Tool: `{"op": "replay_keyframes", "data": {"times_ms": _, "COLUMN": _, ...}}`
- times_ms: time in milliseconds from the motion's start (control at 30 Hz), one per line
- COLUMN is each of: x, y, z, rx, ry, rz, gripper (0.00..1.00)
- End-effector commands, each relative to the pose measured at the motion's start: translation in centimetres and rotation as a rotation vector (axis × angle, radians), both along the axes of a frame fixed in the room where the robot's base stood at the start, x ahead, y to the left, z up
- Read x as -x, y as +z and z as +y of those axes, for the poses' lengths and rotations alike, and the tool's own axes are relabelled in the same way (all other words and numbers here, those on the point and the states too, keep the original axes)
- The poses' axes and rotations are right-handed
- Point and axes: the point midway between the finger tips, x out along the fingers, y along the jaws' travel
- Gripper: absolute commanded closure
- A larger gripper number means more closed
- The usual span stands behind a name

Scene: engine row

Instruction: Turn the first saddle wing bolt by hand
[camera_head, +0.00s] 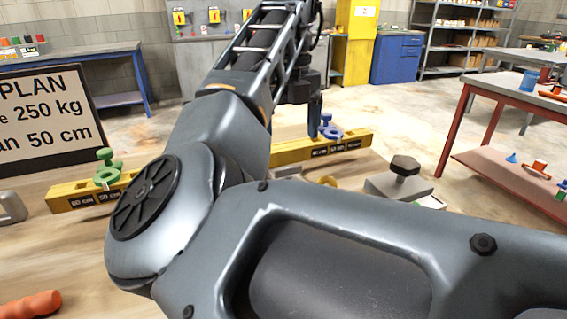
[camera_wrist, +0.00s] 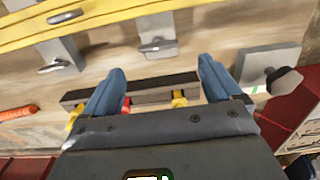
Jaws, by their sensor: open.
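A long yellow beam with black centimetre labels (camera_head: 300,152) lies across the wooden bench, partly hidden by my arm; it also crosses the top of the wrist view (camera_wrist: 100,20). A green fitting with a knob (camera_head: 107,175) sits on its left part, a blue fitting (camera_head: 328,131) on its right part. In the wrist view, two grey blocks by the beam carry small metal wing-like pieces, one left (camera_wrist: 54,67) and one in the middle (camera_wrist: 152,46). I cannot tell which is the first saddle's bolt. My gripper (camera_wrist: 160,70) is open and empty, its fingers apart below the middle block.
A dark bar (camera_wrist: 150,96) with yellow and red parts lies below the fingers. A grey block with a dark knob (camera_head: 404,166) stands at right. An orange handle (camera_head: 28,306) lies front left. A sign board (camera_head: 45,115) stands behind the bench at left.

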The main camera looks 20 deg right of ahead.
Motion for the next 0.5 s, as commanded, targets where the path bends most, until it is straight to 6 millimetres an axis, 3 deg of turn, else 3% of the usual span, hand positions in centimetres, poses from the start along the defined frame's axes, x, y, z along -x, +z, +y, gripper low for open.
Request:
{"op": "replay_keyframes", "data": {"times_ms": 167, "x": 0.1, "y": -1.5, "z": 0.2, "rx": -0.005, "ry": -0.005, "rz": 0.006, "gripper": 0.08}}
{"op": "replay_keyframes", "data": {"times_ms": 500, "x": 0.0, "y": -6.3, "z": 0.2, "rx": -0.004, "ry": -0.003, "rz": 0.003, "gripper": 0.08}}
